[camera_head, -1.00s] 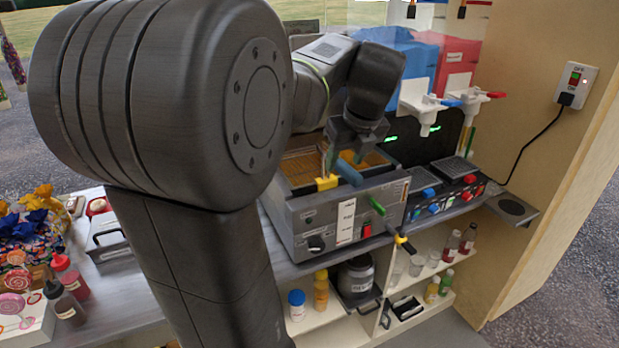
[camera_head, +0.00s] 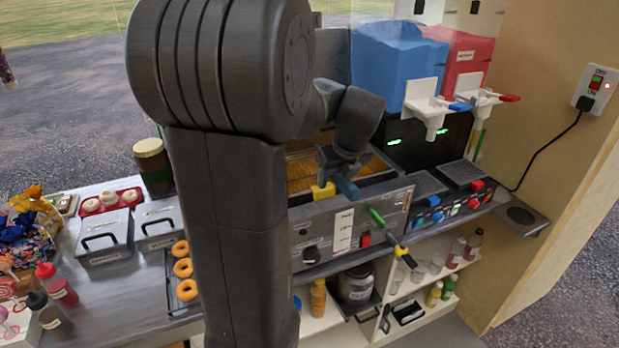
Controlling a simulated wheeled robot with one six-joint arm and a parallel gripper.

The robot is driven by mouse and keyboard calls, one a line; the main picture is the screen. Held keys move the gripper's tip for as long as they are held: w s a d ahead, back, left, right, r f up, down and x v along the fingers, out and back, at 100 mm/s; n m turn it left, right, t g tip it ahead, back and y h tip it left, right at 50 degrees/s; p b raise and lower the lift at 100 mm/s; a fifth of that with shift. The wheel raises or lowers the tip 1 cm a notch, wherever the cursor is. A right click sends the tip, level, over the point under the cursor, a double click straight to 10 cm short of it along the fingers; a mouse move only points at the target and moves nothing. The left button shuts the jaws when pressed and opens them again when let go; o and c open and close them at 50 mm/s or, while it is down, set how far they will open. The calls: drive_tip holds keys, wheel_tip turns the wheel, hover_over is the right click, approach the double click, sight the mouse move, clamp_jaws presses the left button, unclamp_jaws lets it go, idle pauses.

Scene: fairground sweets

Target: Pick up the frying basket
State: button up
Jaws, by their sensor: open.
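The fryer (camera_head: 308,222) is a grey box on the counter with golden oil in its open top. My gripper (camera_head: 338,167) is open, pointing down over the fryer, right at the inner end of the blue handle. I cannot tell whether the handle is between the jaws.
Doughnuts (camera_head: 182,268) and lidded tins (camera_head: 105,240) lie left. My arm blocks the middle.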

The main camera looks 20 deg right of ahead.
clamp_jaws()
drive_tip(key=shift+r, duration=0.2)
